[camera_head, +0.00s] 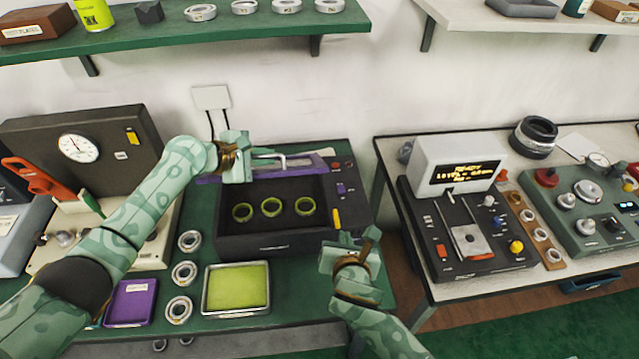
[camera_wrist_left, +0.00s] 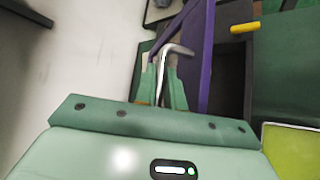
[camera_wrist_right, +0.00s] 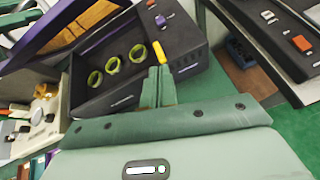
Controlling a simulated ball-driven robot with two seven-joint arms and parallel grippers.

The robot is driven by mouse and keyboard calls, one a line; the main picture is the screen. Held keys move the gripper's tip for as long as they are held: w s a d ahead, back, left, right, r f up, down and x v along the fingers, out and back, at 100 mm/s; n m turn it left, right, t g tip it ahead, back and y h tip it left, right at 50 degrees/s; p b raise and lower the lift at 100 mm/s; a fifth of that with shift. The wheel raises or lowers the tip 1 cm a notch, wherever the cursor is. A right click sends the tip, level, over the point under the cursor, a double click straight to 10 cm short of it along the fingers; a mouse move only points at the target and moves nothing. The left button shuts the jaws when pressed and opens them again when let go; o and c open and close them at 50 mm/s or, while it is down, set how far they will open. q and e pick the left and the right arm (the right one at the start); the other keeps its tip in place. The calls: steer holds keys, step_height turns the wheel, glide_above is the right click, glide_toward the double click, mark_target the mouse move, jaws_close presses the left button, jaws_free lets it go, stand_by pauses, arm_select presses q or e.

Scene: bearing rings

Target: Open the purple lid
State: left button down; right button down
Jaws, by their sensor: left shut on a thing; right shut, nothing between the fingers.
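The purple lid (camera_head: 311,163) stands raised, tilted up at the back edge of the dark box (camera_head: 265,243), so the box is open. Three yellow-green rings (camera_head: 271,207) show inside the box. My left gripper (camera_head: 254,158) is shut on the lid's metal handle (camera_wrist_left: 176,49), and the lid's purple edge (camera_wrist_left: 205,65) shows beside the fingers in the left wrist view. My right gripper (camera_head: 370,240) is shut and empty, in front of the box's right corner. In the right wrist view the raised lid (camera_wrist_right: 45,32) shows at the upper left, with the box (camera_wrist_right: 118,98) beyond my fingers.
A yellow-green pad in a tray (camera_head: 237,288), a purple tray (camera_head: 131,302) and several metal rings (camera_head: 184,272) lie on the green bench. A gauge machine (camera_head: 85,150) stands left. A READY display device (camera_head: 458,171) stands on the right table. A shelf (camera_head: 180,35) hangs above.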

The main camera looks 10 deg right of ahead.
steer(key=a+r+n+t+y, duration=0.1)
steer(key=a+r+n+t, duration=0.1)
steer(key=a+r+n, duration=0.3)
steer(key=w+d+m, duration=0.1)
steer(key=w, duration=1.1)
steer(key=shift+r, duration=0.2)
